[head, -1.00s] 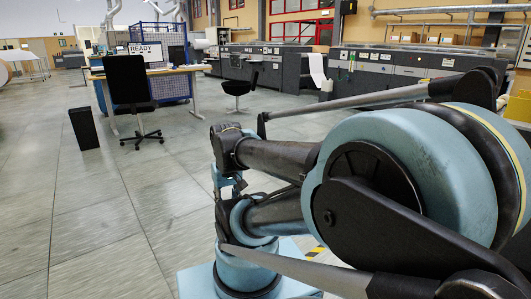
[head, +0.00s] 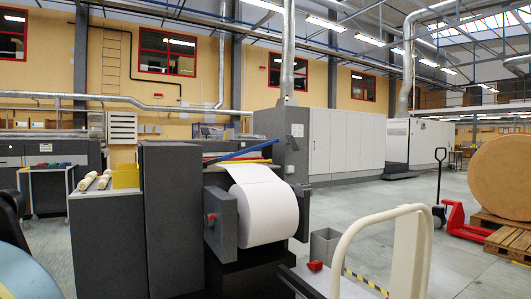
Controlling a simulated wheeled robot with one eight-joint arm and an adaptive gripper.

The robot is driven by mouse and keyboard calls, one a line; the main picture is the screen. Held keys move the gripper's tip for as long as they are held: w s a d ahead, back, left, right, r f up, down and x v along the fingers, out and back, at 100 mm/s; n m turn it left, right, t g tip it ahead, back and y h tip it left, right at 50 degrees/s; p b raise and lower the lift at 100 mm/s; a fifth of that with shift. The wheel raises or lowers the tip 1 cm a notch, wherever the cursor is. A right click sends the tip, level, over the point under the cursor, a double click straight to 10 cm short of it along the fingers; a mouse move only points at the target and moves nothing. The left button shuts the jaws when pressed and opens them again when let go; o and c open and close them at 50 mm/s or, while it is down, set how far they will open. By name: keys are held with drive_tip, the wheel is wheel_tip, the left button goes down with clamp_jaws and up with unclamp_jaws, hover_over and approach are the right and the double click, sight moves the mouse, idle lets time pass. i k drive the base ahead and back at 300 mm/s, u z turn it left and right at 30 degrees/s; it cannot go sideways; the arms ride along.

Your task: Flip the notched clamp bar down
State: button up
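A dark grey machine (head: 172,220) stands left of centre in the head view with a white paper roll (head: 268,212) on its right side. Above the roll, a long blue bar (head: 245,151) slants up to the right. A yellow strip (head: 240,161) lies just below it. Notches are too small to see, so I cannot tell for sure which bar is the clamp bar. My gripper is not in view.
A cream tubular handle (head: 345,240) rises in the near foreground, right of the roll. A grey bin (head: 325,245) stands beyond it. A red pallet jack (head: 460,222) and a large brown roll (head: 502,175) on pallets are at right. Open floor lies between.

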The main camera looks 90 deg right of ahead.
sight(216, 160)
drive_tip(key=z, duration=2.55)
drive_tip(key=i, duration=2.45)
drive_tip(key=z, duration=1.05)
